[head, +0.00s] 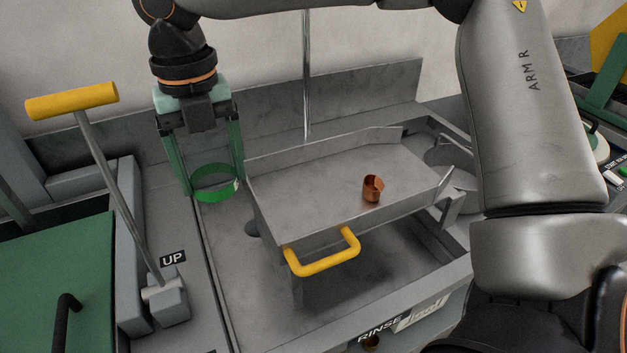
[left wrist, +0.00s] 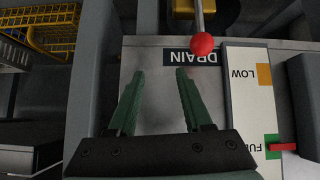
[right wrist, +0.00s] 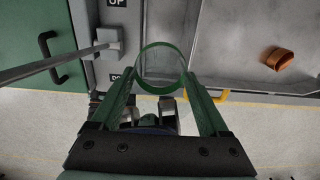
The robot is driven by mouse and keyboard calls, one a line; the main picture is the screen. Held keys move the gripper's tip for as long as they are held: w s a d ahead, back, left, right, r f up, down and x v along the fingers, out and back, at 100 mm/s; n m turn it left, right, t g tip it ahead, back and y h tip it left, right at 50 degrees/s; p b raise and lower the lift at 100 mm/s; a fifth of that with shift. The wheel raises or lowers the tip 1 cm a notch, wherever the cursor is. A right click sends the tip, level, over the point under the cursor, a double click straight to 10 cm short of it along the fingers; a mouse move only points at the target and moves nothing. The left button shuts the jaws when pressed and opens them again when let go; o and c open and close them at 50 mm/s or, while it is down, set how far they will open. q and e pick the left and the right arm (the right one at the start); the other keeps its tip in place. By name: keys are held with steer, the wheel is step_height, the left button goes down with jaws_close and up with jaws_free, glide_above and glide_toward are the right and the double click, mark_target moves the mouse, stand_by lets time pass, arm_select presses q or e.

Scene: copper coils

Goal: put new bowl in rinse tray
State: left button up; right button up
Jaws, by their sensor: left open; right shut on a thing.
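My right gripper (head: 213,165) points down and is shut on a clear bowl (head: 215,184) with a green rim, seen as a ring between the fingertips. The bowl also shows in the right wrist view (right wrist: 163,68). It hangs just left of the grey rinse tray (head: 330,215), apart from it as far as I can tell. The tray has a yellow handle (head: 322,262) and a copper coil (head: 373,188) lies in it. My left gripper (left wrist: 157,75) is open and empty, near the DRAIN label (left wrist: 195,56); it is not in the head view.
A lever with a yellow grip (head: 72,101) stands left, by the UP label (head: 172,258). A green lid with a black handle (head: 66,306) lies at the lower left. A thin metal post (head: 306,75) rises behind the tray. A red knob (left wrist: 203,43) is close to my left gripper.

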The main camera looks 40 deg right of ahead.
steer(key=s+d+f, duration=0.2)
steer(key=d+f, duration=0.1)
steer(key=d, duration=0.4)
glide_above(303, 221)
steer(key=a, duration=0.1)
steer(key=f, duration=0.5)
steer(key=shift+w+a, duration=0.15)
steer(key=shift+w, duration=0.05)
steer(key=shift+d+f, duration=0.15)
steer(key=shift+d, duration=0.05)
steer(key=f, duration=0.2)
steer(key=d+f, duration=0.1)
steer(key=f, duration=0.1)
steer(key=shift+s, duration=0.2)
steer(key=shift+f, duration=0.1)
steer(key=shift+f+b, duration=0.2)
steer(key=shift+b, duration=0.15)
steer(key=o, duration=1.3)
steer(key=shift+r, duration=0.1)
